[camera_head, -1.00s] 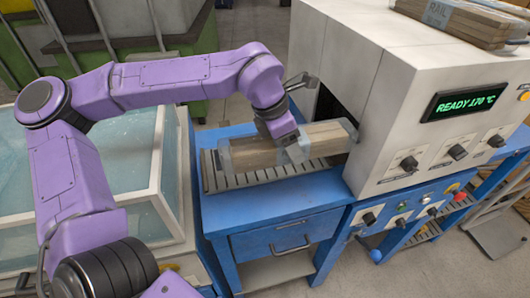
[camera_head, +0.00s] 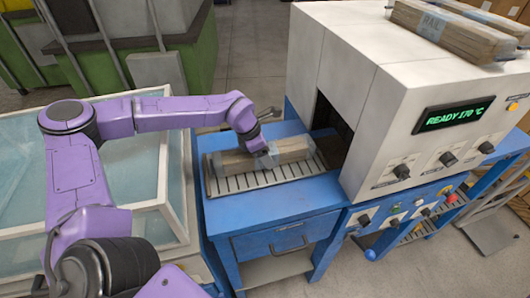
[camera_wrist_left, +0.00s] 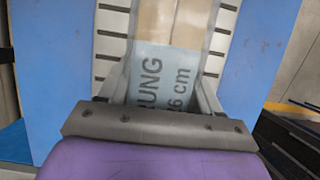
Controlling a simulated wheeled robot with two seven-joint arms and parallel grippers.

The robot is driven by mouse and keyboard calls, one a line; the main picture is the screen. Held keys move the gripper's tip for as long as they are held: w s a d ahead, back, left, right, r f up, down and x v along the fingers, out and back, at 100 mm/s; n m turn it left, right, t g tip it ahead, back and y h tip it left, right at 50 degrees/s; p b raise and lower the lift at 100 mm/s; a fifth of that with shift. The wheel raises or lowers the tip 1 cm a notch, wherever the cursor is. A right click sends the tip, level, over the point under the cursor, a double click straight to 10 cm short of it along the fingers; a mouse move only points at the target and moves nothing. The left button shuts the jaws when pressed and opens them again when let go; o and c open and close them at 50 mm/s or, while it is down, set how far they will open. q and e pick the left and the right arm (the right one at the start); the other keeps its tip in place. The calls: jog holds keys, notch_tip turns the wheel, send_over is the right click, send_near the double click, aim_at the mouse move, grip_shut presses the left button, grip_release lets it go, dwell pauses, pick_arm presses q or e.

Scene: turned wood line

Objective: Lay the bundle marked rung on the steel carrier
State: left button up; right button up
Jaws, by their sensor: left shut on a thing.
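The bundle marked rung (camera_head: 294,149) is a block of wood strips in a pale wrap, lying lengthwise over the slotted steel carrier (camera_head: 245,184) on the blue stand. In the left wrist view its grey-blue label (camera_wrist_left: 165,85) reads RUNG and the carrier's slots (camera_wrist_left: 108,50) show on both sides. My left gripper (camera_head: 265,156) is shut on the bundle at its middle, from above. The bundle is level and at or very near the carrier's surface; contact cannot be told. My right gripper is not in view.
A white oven (camera_head: 400,90) with a dark opening stands to the right, its display (camera_head: 453,115) reading READY 170 °C. A bundle marked rail (camera_head: 455,30) lies on top of it. A glass-topped white case (camera_head: 140,165) stands left of the stand.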

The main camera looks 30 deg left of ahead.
pick_arm(q)
jog(key=shift+d, duration=0.1)
jog(key=o, duration=1.4)
jog(key=shift+s+r, duration=0.1)
jog(key=shift+r, duration=0.4)
jog(key=b+v, duration=0.1)
jog(key=v, duration=1)
jog(key=shift+s, duration=0.1)
